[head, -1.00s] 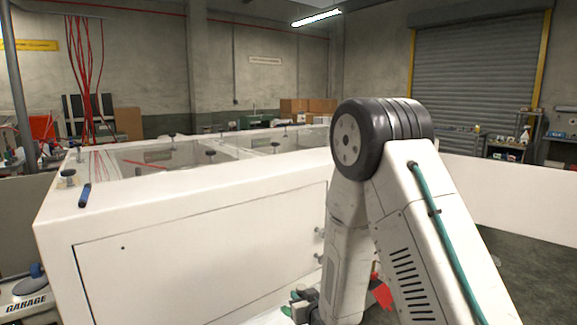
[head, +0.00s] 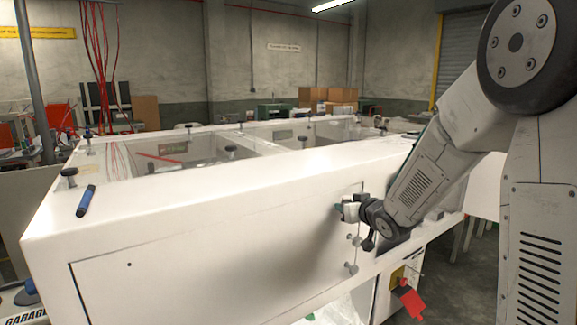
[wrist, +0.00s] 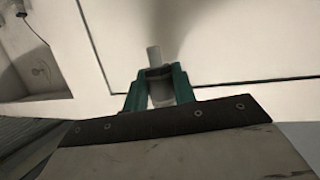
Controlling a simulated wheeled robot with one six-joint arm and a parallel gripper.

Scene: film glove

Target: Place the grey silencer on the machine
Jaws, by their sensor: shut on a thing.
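The machine (head: 200,225) is a long white cabinet with windows in its top and a black-outlined panel on its near side. My gripper (head: 341,211) is in front of this side, near the panel's right end. In the wrist view my gripper (wrist: 158,85) has green fingers shut on the grey silencer (wrist: 154,57), a small pale cylinder that sticks out past the fingertips. The white panel face lies beyond it in that view. I cannot tell whether the silencer touches the machine. In the head view the silencer is too small to make out clearly.
Small grey fittings (head: 352,268) stick out of the machine's side just below my gripper. A blue marker (head: 86,201) and several dark knobs (head: 69,177) are on the machine's top. A red object (head: 408,298) hangs low at the right. Floor is open at the right.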

